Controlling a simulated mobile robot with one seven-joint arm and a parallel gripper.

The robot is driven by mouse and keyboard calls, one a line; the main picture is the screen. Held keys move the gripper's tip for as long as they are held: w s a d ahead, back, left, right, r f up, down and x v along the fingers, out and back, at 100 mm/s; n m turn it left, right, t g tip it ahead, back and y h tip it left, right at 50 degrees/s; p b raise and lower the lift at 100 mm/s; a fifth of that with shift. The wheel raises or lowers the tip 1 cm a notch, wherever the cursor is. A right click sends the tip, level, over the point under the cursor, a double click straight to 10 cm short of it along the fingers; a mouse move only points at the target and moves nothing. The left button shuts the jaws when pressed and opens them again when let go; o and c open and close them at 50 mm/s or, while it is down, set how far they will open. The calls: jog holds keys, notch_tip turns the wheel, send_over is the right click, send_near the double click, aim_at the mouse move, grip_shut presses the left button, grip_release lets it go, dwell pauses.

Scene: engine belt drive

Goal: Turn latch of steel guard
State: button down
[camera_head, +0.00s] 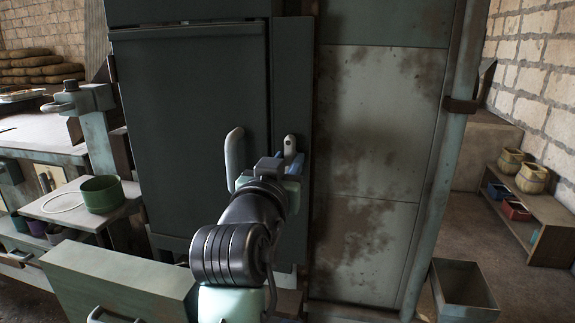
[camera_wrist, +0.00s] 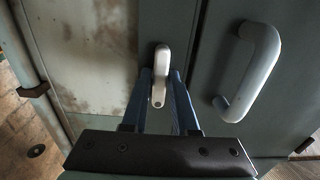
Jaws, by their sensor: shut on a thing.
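The steel guard (camera_head: 195,105) is a dark grey-green door panel with a pale fixed handle (camera_head: 233,158). The handle also shows at the right in the wrist view (camera_wrist: 252,72). The latch (camera_head: 289,143) is a small pale lever on the frame strip beside the door. In the wrist view the latch (camera_wrist: 161,62) stands about upright, its lower end between my fingers. My gripper (camera_wrist: 161,88) has blue fingers and is shut on the latch. In the head view my gripper (camera_head: 291,165) is partly hidden by my wrist.
A rusty pale panel (camera_head: 375,120) lies right of the latch. A drawer (camera_head: 120,285) stands out at lower left, below a shelf with a green pot (camera_head: 102,194). An open bin (camera_head: 463,290) and a low shelf (camera_head: 540,215) stand at right.

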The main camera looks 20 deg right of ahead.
dwell(0.4)
jog(key=c, duration=0.8)
grip_release()
jog(key=b+v, duration=0.1)
jog(key=v, duration=1.2)
